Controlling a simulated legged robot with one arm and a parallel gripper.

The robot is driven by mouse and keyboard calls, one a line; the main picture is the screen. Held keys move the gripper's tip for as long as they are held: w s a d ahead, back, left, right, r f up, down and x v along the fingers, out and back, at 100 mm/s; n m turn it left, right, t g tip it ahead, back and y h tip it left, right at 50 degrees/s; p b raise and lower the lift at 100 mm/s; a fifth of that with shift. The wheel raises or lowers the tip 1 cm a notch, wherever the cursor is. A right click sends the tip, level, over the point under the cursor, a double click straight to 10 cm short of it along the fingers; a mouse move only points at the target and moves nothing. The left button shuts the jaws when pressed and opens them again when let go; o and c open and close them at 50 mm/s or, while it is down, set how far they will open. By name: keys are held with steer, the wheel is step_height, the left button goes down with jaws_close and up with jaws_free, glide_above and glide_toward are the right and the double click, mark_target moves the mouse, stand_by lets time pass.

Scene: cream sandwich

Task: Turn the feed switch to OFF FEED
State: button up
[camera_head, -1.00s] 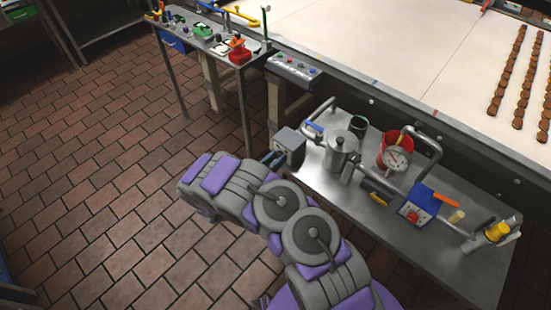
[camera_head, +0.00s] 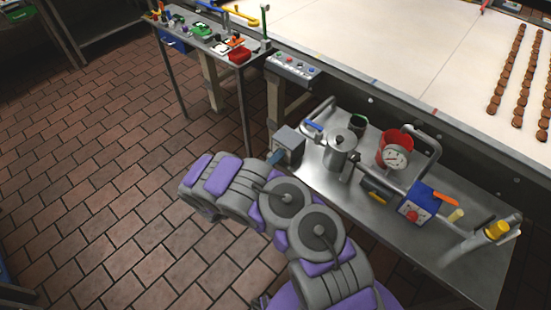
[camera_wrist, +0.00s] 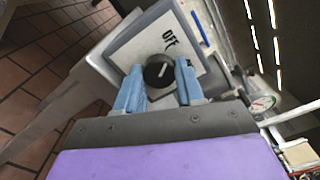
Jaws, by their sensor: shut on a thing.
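The feed switch is a round black knob (camera_wrist: 159,71) with a pale pointer line, on a light panel (camera_wrist: 137,57) in the wrist view. The word OFF is printed on the panel beyond the knob. My gripper (camera_wrist: 160,76) has its two blue fingers on either side of the knob, shut on it. In the head view the switch's grey box (camera_head: 289,140) sits at the left end of the steel table, with my gripper (camera_head: 275,159) against its left side. The knob is hidden there.
The steel table (camera_head: 370,222) holds a metal pot (camera_head: 341,153), a red container (camera_head: 393,144) with a gauge, and a blue box (camera_head: 420,200) with a red button. A button panel (camera_head: 293,66) is behind. Open brick floor (camera_head: 110,190) lies to the left.

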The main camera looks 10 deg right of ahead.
steer(key=shift+w+a+n, duration=0.1)
steer(key=shift+a+n, duration=0.05)
steer(key=shift+n, duration=0.25)
steer(key=o, duration=0.8)
steer(key=shift+w+f, duration=0.1)
steer(key=shift+w, duration=0.05)
steer(key=shift+o, duration=1.2)
steer(key=shift+s, duration=0.2)
steer(key=p+v, duration=0.3)
steer(key=v, duration=1.4)
steer(key=shift+a, duration=0.2)
